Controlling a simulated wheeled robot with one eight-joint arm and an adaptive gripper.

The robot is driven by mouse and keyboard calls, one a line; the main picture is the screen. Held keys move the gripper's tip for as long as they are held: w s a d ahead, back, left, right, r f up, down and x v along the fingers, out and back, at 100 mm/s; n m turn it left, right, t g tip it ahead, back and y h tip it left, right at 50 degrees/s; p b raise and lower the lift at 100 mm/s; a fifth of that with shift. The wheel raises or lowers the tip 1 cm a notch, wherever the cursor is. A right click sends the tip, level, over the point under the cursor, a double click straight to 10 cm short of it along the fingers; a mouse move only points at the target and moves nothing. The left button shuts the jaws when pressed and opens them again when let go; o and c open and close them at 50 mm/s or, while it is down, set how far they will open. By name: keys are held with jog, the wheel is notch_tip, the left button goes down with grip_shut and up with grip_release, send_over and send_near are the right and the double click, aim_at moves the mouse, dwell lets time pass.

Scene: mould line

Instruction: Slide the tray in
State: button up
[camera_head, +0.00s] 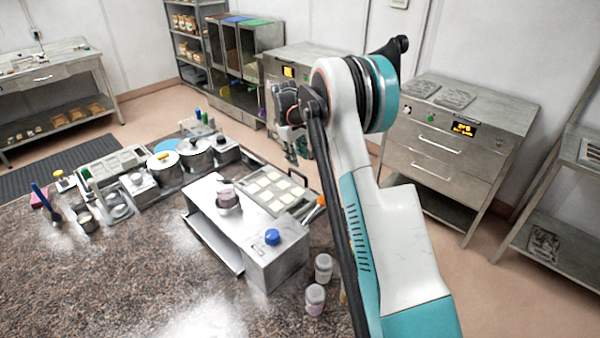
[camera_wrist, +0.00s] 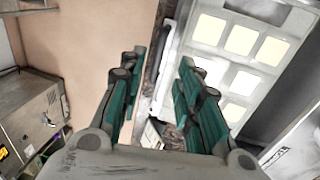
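A metal tray (camera_head: 252,203) with several cream-coloured squares lies on the worktop at the right side of the metal press-like machine (camera_head: 215,215). In the wrist view the tray (camera_wrist: 222,25) fills the upper right, with its pale squares in rows. My gripper (camera_head: 296,150) is above the tray's far end in the head view. In the wrist view my gripper (camera_wrist: 158,62) has its two green fingers apart, with the tray to their right. A narrow dark strip shows between the fingers; I cannot tell whether it is the tray's handle or the worktop edge.
A blue knob (camera_head: 272,237) tops the machine's front block. Jars (camera_head: 315,298) stand to its right. Pots (camera_head: 195,154) and small containers line the worktop's back left. A steel cabinet (camera_head: 450,140) stands beyond my arm. The front left worktop is clear.

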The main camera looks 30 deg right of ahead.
aim_at(300, 174)
jog(key=f, duration=0.2)
jog(key=d+f, duration=0.1)
jog(key=f, duration=0.2)
jog(key=f+b, duration=0.1)
jog(key=f, duration=0.2)
jog(key=shift+w+d, duration=0.25)
grip_shut()
jog(key=shift+a, duration=0.1)
